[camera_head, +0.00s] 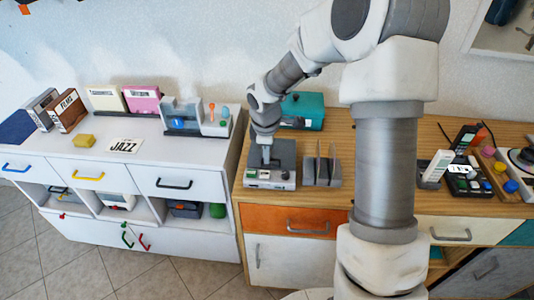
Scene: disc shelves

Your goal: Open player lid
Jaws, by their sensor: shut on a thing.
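The player (271,180) is a grey box with a pale front strip of small buttons, green and red among them. It sits near the front left of the wooden cabinet top. Its grey lid (284,153) shows around my gripper (266,160), which points down at it. My gripper is shut on the lid, as far as this small view shows. The fingertips and the exact grip are partly hidden. I cannot tell how far the lid is raised.
A grey slotted rack (322,172) with upright discs or cases stands just right of the player. A teal box (303,110) is behind. A white cabinet (190,150) stands left across a narrow gap. Remotes and a button box (468,180) lie right, beyond my arm.

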